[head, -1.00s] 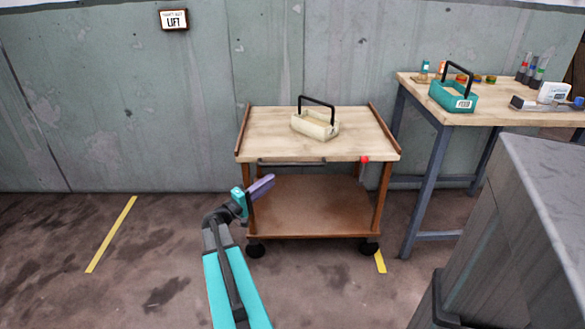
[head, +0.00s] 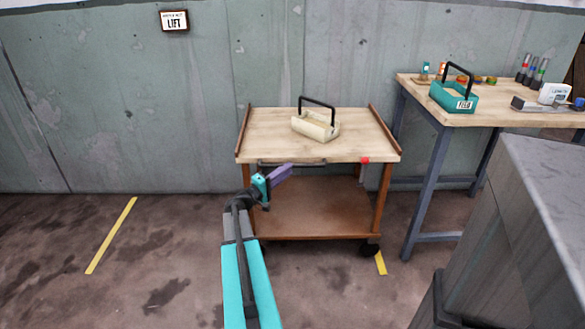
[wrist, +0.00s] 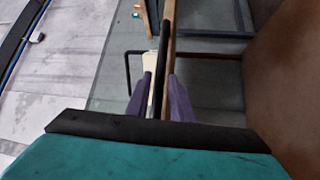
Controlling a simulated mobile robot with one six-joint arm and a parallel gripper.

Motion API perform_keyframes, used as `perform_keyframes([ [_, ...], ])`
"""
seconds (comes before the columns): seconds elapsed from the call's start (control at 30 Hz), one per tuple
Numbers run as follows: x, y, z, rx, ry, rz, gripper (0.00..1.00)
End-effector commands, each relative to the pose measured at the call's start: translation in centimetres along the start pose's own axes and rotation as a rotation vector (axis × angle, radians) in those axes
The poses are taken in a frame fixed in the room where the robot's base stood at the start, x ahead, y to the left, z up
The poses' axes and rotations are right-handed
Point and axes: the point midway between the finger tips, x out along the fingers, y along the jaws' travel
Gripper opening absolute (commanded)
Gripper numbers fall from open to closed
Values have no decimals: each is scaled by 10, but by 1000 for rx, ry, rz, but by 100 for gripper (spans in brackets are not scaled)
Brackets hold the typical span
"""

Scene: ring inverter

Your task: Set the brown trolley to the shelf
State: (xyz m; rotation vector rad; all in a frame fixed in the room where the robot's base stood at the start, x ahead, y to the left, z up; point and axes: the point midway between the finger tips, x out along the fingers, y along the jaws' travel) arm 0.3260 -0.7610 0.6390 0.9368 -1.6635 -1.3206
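The brown trolley (head: 244,150) stands against the wall, with a pale wooden top, a brown lower shelf (head: 320,205) and black wheels. A dark handle bar (head: 290,164) runs along its front edge, with a small red part (head: 365,160) at the right. My gripper (head: 281,173) is just in front of and slightly below the bar. In the wrist view, the purple fingers of my gripper (wrist: 162,92) are apart, with the dark bar (wrist: 163,65) lined up between them. I cannot tell whether they touch it. A cream tote (head: 314,126) with a black handle sits on the top.
A workbench (head: 440,118) with a teal tote (head: 455,97) and tools stands at the right. A grey cabinet (head: 515,230) fills the right foreground. Yellow strips (head: 112,233) mark the floor, which is clear at the left. A LIFT sign (head: 174,20) hangs on the wall.

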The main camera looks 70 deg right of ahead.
Motion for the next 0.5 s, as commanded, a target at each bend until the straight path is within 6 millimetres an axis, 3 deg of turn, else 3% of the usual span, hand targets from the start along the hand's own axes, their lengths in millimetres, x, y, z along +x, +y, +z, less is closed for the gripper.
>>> perform_keyframes([
  [0.2,30,0,-1,1,-2,1,21],
  [0.5,45,0,0,0,0,0,21],
])
